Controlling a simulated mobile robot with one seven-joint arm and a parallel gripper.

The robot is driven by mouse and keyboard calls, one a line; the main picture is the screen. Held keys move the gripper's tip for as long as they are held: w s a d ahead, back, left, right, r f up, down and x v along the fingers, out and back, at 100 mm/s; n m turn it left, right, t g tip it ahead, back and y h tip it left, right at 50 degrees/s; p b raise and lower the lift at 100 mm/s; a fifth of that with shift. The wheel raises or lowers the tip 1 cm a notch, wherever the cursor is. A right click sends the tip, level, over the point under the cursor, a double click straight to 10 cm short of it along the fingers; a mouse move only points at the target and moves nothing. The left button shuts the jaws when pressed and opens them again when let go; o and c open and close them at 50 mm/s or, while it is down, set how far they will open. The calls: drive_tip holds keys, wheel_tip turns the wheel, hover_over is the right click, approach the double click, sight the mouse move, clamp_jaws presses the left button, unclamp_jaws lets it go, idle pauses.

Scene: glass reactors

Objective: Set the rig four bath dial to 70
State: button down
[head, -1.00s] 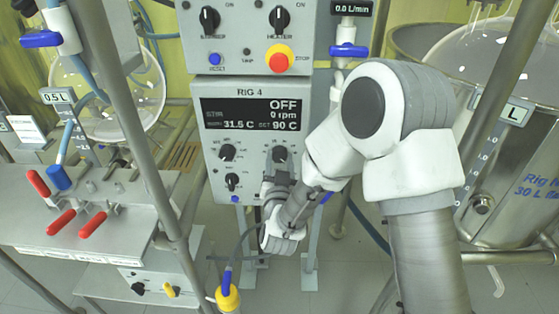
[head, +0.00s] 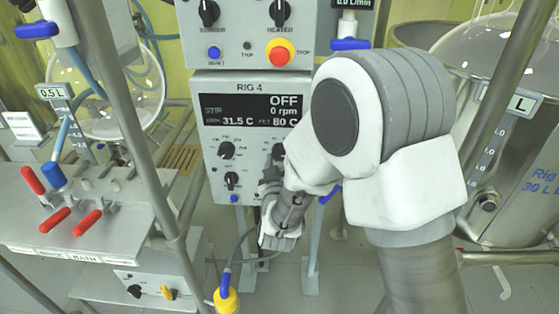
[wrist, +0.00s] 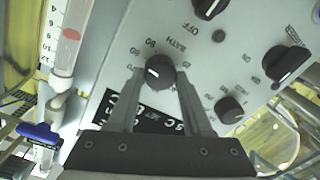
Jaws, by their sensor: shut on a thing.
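The rig 4 panel (head: 215,150) faces me in the head view, with a dark display (head: 250,108). The display reads OFF, 0 rpm, 31.5 C and a set value of 80 C. The bath dial (wrist: 160,68) is a round black knob with a white pointer mark, beside the BATH label in the wrist view. My gripper (wrist: 160,76) is shut on the bath dial, one finger on each side. In the head view the dial (head: 278,150) is partly hidden by my arm.
Other black knobs (head: 227,150) sit left of the dial on the same panel. Above are a red stop button (head: 280,52) and blue button (head: 214,53). A metal frame post (head: 140,140) stands left; a large steel vessel (head: 515,190) stands right.

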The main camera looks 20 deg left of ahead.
drive_tip(key=n, duration=0.4)
drive_tip(key=shift+a, duration=0.1)
drive_tip(key=shift+n+h+p, duration=0.3)
drive_tip(key=shift+n+p, duration=0.3)
drive_tip(key=shift+n, duration=0.9)
drive_tip(key=shift+c, duration=1.6)
unclamp_jaws()
drive_tip(key=shift+s, duration=0.1)
